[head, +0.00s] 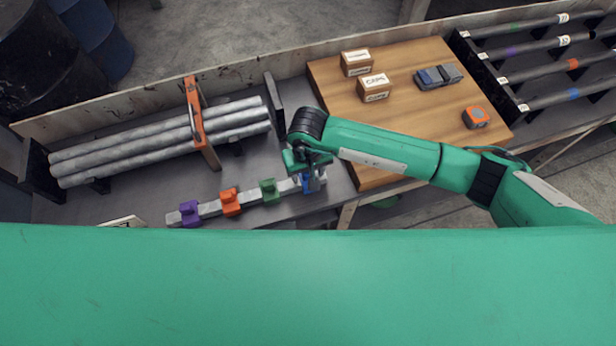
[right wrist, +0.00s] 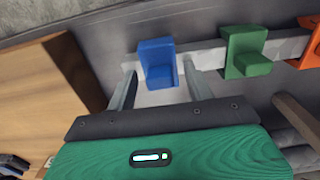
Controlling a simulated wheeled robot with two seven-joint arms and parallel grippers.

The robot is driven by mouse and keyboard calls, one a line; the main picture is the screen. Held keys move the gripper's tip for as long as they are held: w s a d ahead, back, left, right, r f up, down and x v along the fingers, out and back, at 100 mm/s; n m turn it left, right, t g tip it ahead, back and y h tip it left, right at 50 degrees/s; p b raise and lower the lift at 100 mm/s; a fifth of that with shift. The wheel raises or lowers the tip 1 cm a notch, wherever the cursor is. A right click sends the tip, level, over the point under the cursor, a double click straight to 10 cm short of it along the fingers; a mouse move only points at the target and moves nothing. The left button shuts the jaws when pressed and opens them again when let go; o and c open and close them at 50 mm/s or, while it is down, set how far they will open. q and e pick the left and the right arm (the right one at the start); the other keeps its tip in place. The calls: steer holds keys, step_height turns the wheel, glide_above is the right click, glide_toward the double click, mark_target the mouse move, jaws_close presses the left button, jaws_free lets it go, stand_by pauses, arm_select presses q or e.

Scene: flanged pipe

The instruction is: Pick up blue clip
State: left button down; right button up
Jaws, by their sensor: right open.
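The blue clip (head: 311,182) sits at the right end of a pale bar (head: 210,208) on the bench, partly hidden by my right gripper in the head view. In the right wrist view the blue clip (right wrist: 158,63) lies between and a little beyond the fingers. My right gripper (right wrist: 160,90) is open, one finger to each side of the clip. In the head view my right gripper (head: 306,165) is right over that end of the bar. My left gripper is not in view.
Green (head: 269,190), orange (head: 231,202) and purple (head: 190,213) clips sit along the same bar. Grey pipes (head: 150,145) lie in a rack behind. A wooden board (head: 420,60) at right holds two small boxes. A dark rack (head: 530,60) of banded pipes stands far right.

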steer(key=shift+c, duration=0.2)
steer(key=c, duration=1.1)
steer(key=shift+o, duration=0.2)
steer(key=shift+r, duration=0.15)
